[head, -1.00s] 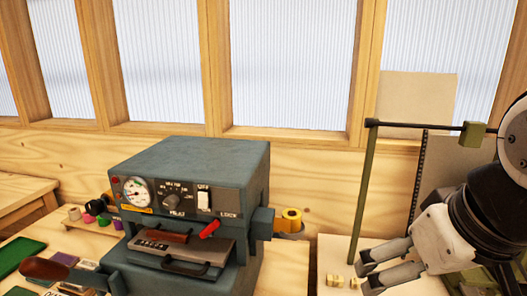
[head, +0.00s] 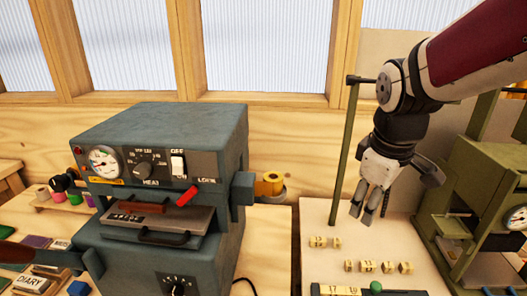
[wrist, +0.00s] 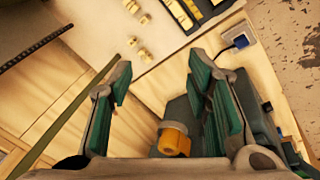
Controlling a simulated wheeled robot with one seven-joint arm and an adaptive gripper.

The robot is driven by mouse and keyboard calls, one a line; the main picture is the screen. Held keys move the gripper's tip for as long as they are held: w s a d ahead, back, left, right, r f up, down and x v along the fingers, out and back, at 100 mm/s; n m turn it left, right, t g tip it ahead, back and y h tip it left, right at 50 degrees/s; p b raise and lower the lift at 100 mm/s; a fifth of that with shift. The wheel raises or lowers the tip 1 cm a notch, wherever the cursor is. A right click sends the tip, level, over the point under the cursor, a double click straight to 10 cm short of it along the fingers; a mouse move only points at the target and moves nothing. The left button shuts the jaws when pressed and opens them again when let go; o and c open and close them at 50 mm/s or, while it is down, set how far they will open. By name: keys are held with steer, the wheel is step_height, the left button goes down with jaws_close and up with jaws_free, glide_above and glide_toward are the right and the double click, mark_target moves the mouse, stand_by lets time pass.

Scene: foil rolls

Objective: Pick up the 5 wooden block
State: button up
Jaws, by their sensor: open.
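Several small cream wooden blocks lie on the pale bench top right of the machine. Two sit at the back, a left one (head: 318,242) and a right one (head: 337,243). A row of others sits nearer, including a far-left block (head: 349,265) and a far-right block (head: 405,267). Their marks are too small to read, so I cannot tell which is the 5. My gripper (head: 368,213) points down above and behind the blocks, open and empty. In the wrist view the open fingers (wrist: 158,82) have blocks (wrist: 145,56) beyond them.
A grey-blue heat press (head: 165,150) stands left, with a yellow roll (head: 270,183) behind its right side. A green post (head: 345,150) rises just left of my gripper. A green machine (head: 485,200) stands right. A dark tray (head: 335,290) lies in front of the blocks.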

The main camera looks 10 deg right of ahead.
steer(key=w+d+f+n+g+b, duration=0.15)
steer(key=w+d+f+n, duration=0.25)
steer(key=w+f, duration=0.4)
steer(key=n+g+y+b, duration=0.1)
steer(key=n, duration=0.3)
glide_above(349, 263)
step_height(349, 263, down, 13)
steer(key=f, duration=0.8)
steer(key=shift+d+f, duration=0.15)
steer(key=shift+d, duration=0.1)
steer(key=shift+a+f, duration=0.2)
steer(key=shift+f, duration=2.5)
steer(key=c, duration=0.8)
